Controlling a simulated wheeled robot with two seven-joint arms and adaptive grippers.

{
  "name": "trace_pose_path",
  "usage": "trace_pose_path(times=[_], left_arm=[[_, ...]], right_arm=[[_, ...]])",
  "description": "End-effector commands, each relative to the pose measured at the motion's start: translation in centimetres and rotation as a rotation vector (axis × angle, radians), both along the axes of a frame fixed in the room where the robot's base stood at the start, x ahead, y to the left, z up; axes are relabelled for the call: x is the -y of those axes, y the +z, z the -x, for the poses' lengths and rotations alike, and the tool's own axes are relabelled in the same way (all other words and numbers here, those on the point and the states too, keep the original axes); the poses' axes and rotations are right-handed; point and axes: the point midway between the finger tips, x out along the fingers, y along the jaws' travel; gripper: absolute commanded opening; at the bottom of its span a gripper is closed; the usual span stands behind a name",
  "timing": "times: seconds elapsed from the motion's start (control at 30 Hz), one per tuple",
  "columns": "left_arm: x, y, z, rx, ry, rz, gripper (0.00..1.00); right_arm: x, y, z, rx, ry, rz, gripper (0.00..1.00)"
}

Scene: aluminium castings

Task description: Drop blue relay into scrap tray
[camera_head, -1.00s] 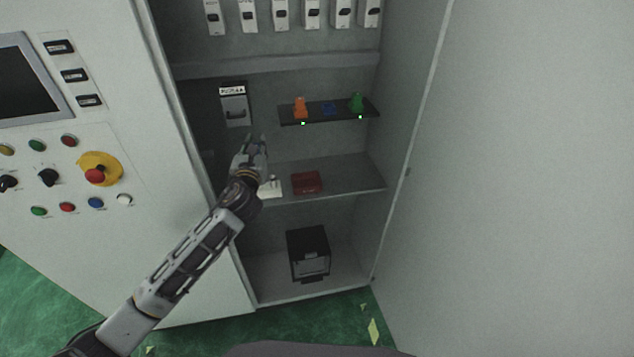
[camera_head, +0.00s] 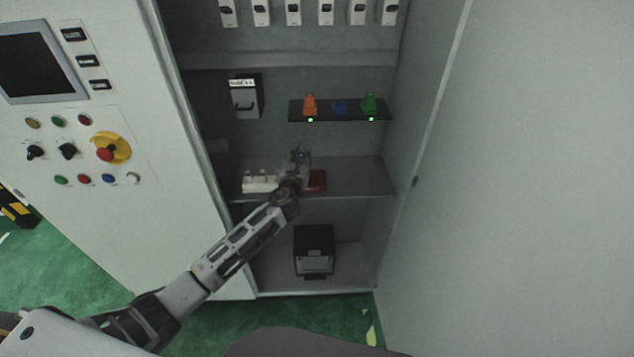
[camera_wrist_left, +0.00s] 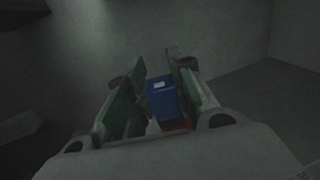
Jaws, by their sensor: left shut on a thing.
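My left gripper (camera_head: 299,158) is shut on the blue relay (camera_wrist_left: 162,101), which shows between its two fingers (camera_wrist_left: 155,95) in the left wrist view. In the head view the gripper is above the middle shelf, beside and partly in front of the red scrap tray (camera_head: 319,180). In the wrist view a small part of the red tray (camera_wrist_left: 176,125) shows past the relay. The relay looks to be above the tray; I cannot tell the height. My right gripper is not in view.
The upper rack (camera_head: 350,115) holds an orange relay (camera_head: 310,105), a low blue piece (camera_head: 340,106) and a green relay (camera_head: 370,104). White parts (camera_head: 260,181) stand left of the tray. A black box (camera_head: 314,250) sits below. The cabinet door (camera_head: 520,180) bounds the right.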

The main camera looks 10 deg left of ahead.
Motion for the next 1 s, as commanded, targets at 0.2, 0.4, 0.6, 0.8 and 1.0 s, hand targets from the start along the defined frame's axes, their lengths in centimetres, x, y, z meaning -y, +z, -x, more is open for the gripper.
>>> trace_pose_path(times=[0.2,0.4,0.6,0.8,1.0], left_arm=[[0.43,-0.54,-0.14,0.001,-0.027,0.002,0.00],[0.99,-0.44,-0.13,0.001,-0.050,0.002,0.00],[0.97,-0.42,-0.14,0.001,-0.050,0.001,0.00],[0.97,-0.41,-0.14,0.002,-0.050,0.001,0.00],[0.97,-0.58,-0.15,0.002,-0.050,0.001,0.00]], right_arm=[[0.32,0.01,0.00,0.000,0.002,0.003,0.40],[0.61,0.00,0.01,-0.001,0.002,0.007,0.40],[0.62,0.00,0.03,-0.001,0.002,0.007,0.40],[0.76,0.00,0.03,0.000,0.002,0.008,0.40],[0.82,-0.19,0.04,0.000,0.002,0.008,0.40]])
